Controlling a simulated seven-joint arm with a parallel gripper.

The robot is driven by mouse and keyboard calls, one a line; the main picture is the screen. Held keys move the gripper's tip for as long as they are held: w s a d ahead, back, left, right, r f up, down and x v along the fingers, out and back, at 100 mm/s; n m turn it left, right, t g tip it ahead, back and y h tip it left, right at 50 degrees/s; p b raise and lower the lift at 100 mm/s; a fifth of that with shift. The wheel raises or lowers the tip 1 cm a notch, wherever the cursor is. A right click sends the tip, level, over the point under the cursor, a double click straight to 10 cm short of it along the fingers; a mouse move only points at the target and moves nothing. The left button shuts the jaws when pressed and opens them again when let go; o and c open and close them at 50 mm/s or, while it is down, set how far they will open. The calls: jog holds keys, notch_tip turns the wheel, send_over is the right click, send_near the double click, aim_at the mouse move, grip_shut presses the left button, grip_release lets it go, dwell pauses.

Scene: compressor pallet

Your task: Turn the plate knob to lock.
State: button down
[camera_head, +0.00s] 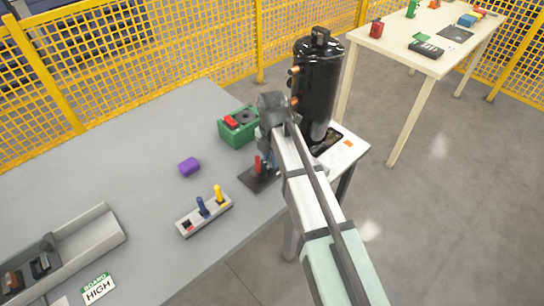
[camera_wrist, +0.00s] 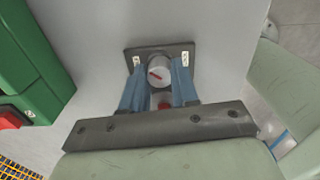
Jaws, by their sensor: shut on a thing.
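A dark plate (camera_head: 257,183) lies on the grey table near its right edge, below my gripper (camera_head: 267,158). In the wrist view the plate (camera_wrist: 158,52) has a small white label near each end; I cannot read them. The round silver plate knob (camera_wrist: 159,68) sits in its middle, with a slanted red mark on its face. The blue fingers of my gripper (camera_wrist: 159,75) are shut on the knob, one on each side. A red part (camera_wrist: 164,103) shows between the fingers. In the head view a red upright part (camera_head: 258,164) shows by the plate, and my arm hides the knob.
A green box (camera_head: 236,132) with a red button stands just behind the plate. A black compressor tank (camera_head: 317,90) stands to the right. A purple block (camera_head: 189,167), a grey holder (camera_head: 190,225) with coloured pegs and a grey tray (camera_head: 98,228) are to the left.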

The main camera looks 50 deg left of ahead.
jog(key=m, duration=0.5)
jog(key=shift+m, duration=0.4)
jog(key=m, duration=0.4)
jog(key=shift+m, duration=0.4)
jog(key=c, duration=0.8)
grip_release()
jog(key=shift+c, duration=0.2)
